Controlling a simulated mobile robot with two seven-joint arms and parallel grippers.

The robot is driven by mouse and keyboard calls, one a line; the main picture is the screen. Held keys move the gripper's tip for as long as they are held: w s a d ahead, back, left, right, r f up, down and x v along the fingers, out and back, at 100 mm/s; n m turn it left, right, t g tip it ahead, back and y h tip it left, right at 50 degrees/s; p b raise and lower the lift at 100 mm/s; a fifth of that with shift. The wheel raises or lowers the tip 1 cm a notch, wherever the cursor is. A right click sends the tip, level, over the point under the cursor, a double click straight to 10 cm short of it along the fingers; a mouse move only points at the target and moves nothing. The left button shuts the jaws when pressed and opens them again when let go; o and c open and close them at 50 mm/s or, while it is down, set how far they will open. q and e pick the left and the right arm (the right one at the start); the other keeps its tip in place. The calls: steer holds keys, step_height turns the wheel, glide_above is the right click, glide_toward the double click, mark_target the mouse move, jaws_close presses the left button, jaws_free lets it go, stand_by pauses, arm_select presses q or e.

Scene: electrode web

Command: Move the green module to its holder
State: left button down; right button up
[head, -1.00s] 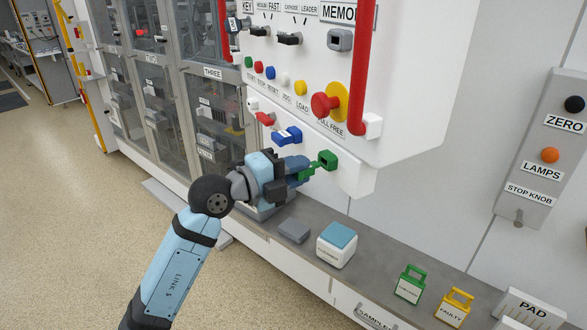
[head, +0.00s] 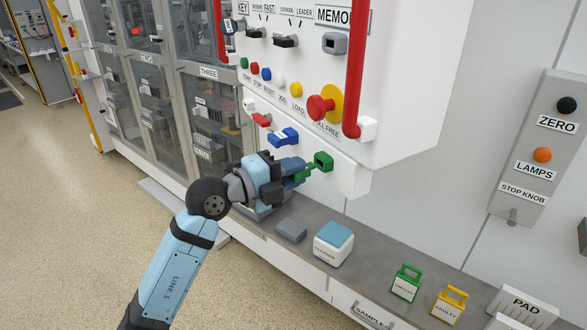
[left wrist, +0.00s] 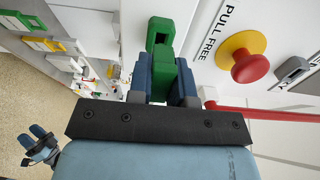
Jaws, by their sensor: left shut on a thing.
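The green module (head: 302,175) is between the fingers of my left gripper (head: 290,172), which is shut on it. In the left wrist view the module (left wrist: 160,72) shows between the two dark blue fingers of my left gripper (left wrist: 163,80). A green block with a dark square opening (head: 323,161) is on the lower white panel, just beyond the fingertips. It shows right ahead of the module in the left wrist view (left wrist: 160,31). Whether the module touches it, I cannot tell. My right gripper (left wrist: 34,136) is small at the lower left of the left wrist view; its jaws are unclear.
Blue (head: 284,137) and red (head: 262,120) pieces sit along the same panel. A red mushroom knob (head: 319,107) and a red rail (head: 357,70) are above. On the grey ledge below stand a cleaner box (head: 333,243), a green-handled tag (head: 405,283) and a yellow-handled one (head: 450,303).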

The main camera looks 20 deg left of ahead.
stand_by(0.6)
arm_select(q)
steer(key=shift+p, duration=0.55)
stand_by(0.4)
steer(key=shift+p, duration=0.55)
steer(key=shift+p+x, duration=1.2)
steer(key=shift+x, duration=0.25)
steer(key=c, duration=1)
jaws_free()
steer(key=shift+o, duration=0.2)
